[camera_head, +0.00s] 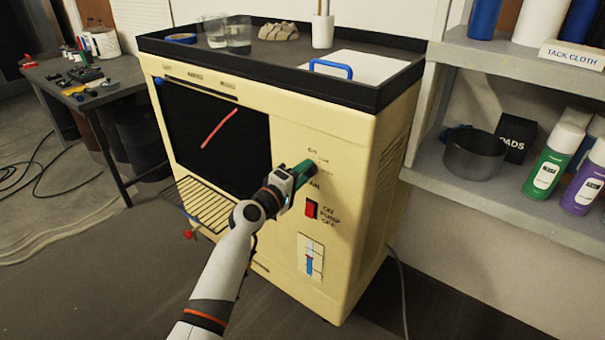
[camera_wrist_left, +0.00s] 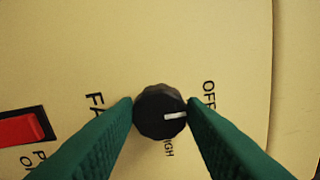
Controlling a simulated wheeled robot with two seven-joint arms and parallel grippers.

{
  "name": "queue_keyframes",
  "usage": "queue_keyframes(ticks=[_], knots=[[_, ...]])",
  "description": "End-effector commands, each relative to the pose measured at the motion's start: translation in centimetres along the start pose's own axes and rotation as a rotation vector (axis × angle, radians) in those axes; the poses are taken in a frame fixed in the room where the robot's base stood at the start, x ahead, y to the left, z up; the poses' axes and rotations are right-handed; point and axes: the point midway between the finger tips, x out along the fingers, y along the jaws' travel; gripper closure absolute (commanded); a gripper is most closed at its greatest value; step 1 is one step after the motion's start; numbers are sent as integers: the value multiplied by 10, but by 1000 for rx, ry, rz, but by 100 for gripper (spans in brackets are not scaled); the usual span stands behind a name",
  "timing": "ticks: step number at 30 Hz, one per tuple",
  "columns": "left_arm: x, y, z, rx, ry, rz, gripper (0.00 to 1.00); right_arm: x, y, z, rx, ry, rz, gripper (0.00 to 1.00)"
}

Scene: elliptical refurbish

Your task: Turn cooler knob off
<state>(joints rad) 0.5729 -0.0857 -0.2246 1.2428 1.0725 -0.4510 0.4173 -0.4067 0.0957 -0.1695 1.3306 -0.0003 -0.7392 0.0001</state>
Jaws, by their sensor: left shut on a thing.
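The cooler (camera_head: 285,258) is a cream cabinet with a dark front window. Its black knob (camera_wrist_left: 160,112) shows in the left wrist view, with a white pointer mark toward the right of that picture. The mark lies between the OFF lettering above right and the HIGH lettering below. My left gripper (camera_head: 302,172) has green fingers and reaches the front panel. In the left wrist view its fingers (camera_wrist_left: 160,104) are shut on the knob, one on each side. In the head view the gripper hides the knob. My right gripper is not in view.
A red pump switch (camera_head: 311,208) sits just below the knob, and a blue slider (camera_head: 309,263) lower down. The cooler's black top tray (camera_head: 375,97) holds jars and a white cup (camera_head: 323,31). Shelves (camera_head: 455,175) with bottles stand close on the right.

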Motion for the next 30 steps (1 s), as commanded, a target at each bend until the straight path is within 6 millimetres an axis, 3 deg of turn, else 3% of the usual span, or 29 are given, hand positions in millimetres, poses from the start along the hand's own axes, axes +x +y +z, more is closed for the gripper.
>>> queue_keyframes(ticks=[2,3,6,17,20,30], knots=[[0,2,0,-4,1,2,85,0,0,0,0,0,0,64],[0,2,0,-4,1,2,56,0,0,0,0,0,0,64],[0,2,0,-3,0,2,41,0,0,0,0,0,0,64],[-5,1,0,-1,-1,1,41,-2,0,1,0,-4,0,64],[-18,0,0,0,-1,2,41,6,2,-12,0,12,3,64],[-89,1,0,0,-1,3,41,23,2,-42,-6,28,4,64]])
